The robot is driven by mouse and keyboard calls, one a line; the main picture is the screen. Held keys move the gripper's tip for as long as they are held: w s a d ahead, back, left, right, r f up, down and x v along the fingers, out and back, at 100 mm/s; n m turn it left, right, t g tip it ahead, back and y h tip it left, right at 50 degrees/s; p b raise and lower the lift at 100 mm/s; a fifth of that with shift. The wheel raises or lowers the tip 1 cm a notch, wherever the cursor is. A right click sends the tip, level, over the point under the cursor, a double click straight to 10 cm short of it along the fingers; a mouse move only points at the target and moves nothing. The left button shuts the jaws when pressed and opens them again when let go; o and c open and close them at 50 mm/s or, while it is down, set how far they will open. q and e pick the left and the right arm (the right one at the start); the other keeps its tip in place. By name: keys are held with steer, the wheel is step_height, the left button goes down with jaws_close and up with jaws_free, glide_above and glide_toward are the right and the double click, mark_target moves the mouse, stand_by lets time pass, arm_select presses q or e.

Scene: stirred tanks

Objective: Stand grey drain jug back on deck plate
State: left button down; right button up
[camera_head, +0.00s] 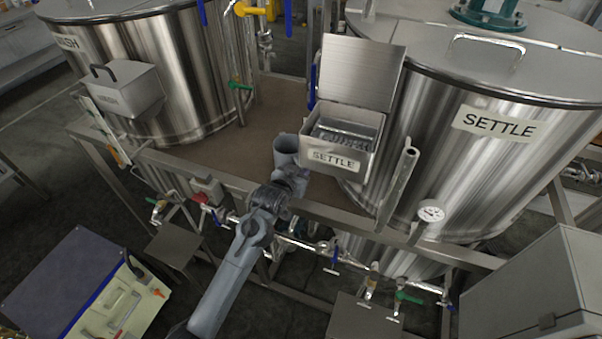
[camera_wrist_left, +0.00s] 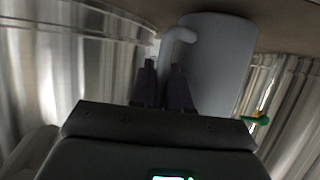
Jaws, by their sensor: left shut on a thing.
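The grey drain jug (camera_head: 286,150) is near the front edge of the brown deck plate (camera_head: 215,135), just left of the SETTLE box, with its open mouth facing up in the head view. My left gripper (camera_head: 287,183) is in front of it. In the left wrist view, the left fingers (camera_wrist_left: 164,85) are shut at the handle of the jug (camera_wrist_left: 218,62). The jug looks roughly upright. I cannot tell whether its base touches the plate; the arm and gripper hide its lower part. My right gripper is not in view.
The SETTLE box (camera_head: 340,140), its lid raised, is close to the jug's right. The SETTLE tank (camera_head: 450,165) stands right and another steel tank (camera_head: 180,75) left. A metal frame rail (camera_head: 340,215) and valved pipes run in front. Bare deck lies left of the jug.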

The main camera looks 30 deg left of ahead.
arm_select(q)
steer(key=shift+f, duration=0.45)
steer(key=c, duration=1.1)
jaws_free()
steer(key=shift+f, duration=0.15)
